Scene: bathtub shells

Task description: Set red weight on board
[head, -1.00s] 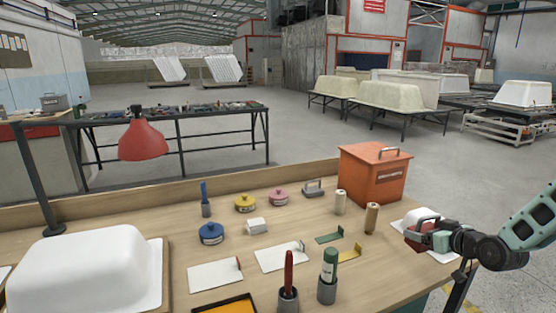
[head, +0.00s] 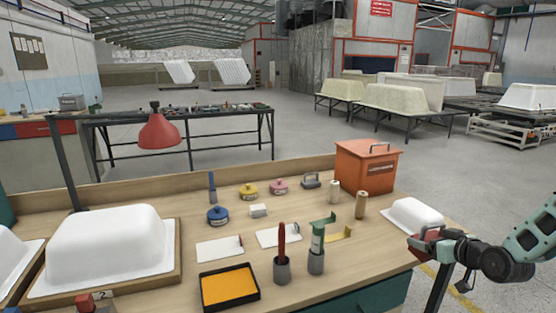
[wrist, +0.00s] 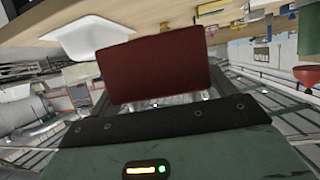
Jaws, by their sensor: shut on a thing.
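My gripper (head: 432,243) is shut on a red block, the red weight (head: 424,243), off the table's right front edge in the head view. In the wrist view the weight (wrist: 160,65) is a dark red block between the jaws, its broad face towards the camera. Two flat white boards lie on the table: a left one (head: 218,249) and a right one (head: 275,237), each with a small upright piece at its right end. Neither carries a block. I cannot tell which board the task names.
A small white tub shell (head: 413,214) lies at the table's right end, close to my gripper. An orange box (head: 368,168) stands behind it. Cups with a red tool (head: 282,268) and a green tool (head: 316,262), and a yellow tray (head: 230,287), fill the front. A large white shell (head: 108,246) stands left.

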